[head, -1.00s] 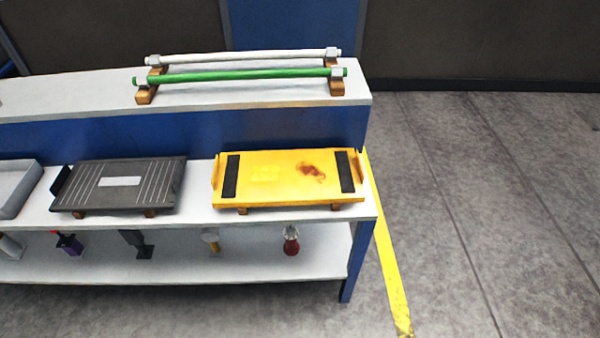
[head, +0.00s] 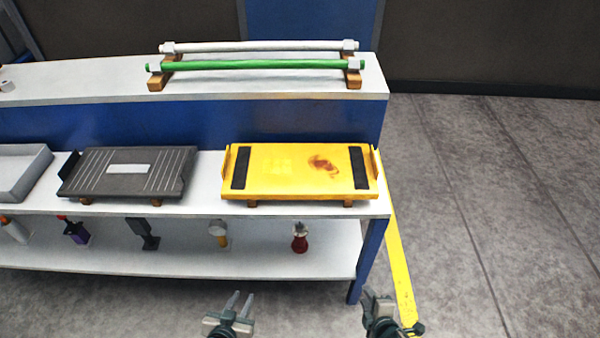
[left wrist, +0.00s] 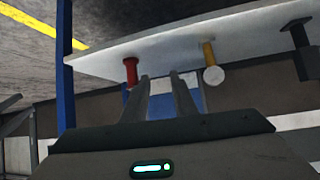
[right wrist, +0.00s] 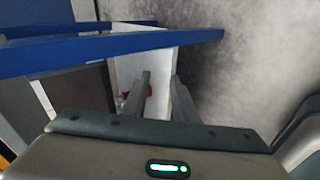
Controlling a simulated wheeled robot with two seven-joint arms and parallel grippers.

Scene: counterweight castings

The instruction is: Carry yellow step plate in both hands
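The yellow step plate (head: 290,171) lies flat on small wooden blocks at the right end of the white bench top. It has a black strip near each end, a brown stain right of its middle and an upright yellow handle at each end. My left gripper (head: 241,304) is in front of the bench, below and apart from the plate. Its fingers stand apart and empty in the left wrist view (left wrist: 160,80). My right gripper (head: 374,295) is near the bench's right front leg, also apart from the plate. Its fingers are apart and empty in the right wrist view (right wrist: 162,82).
A dark grey ribbed plate (head: 130,171) and a grey tray (head: 18,172) lie left of the yellow plate. A green bar (head: 255,65) and a white bar (head: 255,47) rest on the raised back shelf. Several small tools stand on the lower shelf (head: 180,262). Floor to the right is clear.

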